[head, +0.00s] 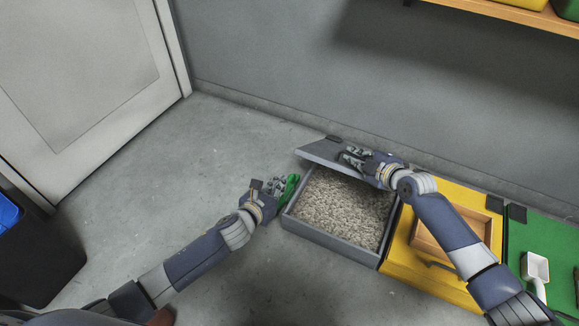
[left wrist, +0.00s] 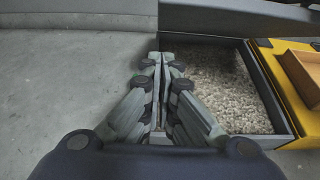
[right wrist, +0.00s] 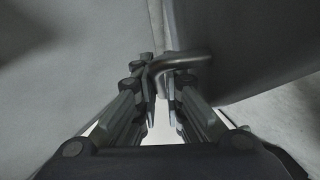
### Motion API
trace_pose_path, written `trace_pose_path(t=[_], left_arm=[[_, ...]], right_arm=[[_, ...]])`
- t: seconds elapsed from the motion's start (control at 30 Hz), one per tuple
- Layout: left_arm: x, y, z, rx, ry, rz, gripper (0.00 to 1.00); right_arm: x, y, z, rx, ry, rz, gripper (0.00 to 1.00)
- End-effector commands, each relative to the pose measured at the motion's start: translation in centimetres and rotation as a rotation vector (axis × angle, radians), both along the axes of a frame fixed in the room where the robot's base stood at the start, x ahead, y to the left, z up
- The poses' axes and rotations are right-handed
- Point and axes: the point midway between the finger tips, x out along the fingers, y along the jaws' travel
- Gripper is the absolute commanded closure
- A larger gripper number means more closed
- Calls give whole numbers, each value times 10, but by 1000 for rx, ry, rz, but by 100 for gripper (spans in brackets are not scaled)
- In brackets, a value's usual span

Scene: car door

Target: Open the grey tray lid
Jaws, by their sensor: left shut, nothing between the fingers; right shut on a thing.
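The grey tray (head: 327,237) stands on the floor, filled with pale gravel (head: 345,205). Its grey lid (head: 322,150) is raised and tilted at the back, so most of the gravel is in view. My right gripper (head: 352,156) is shut on the lid's handle, a bent bar (right wrist: 185,62) between its fingers in the right wrist view. My left gripper (head: 280,186) is shut and empty at the tray's left side; the left wrist view shows its fingers (left wrist: 165,62) together near the tray's wall.
A green object (head: 290,186) shows beside my left gripper; what it is, I cannot tell. The wall is close behind. The floor at left is clear up to a dark bin (head: 40,260).

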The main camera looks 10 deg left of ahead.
Motion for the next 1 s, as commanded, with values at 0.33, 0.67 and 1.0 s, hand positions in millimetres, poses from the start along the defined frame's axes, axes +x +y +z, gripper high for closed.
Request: trace_pose_path(t=[0.33, 0.67, 1.0], left_arm=[[42, -14, -13, -4, -2, 1, 100], [59, -19, 16, -1, 0, 0, 100], [60, -19, 17, -1, 0, -1, 100]], right_arm=[[0, 2, 2, 3, -3, 2, 100], [0, 2, 2, 3, -3, 2, 100], [0, 2, 3, 4, -4, 2, 100]])
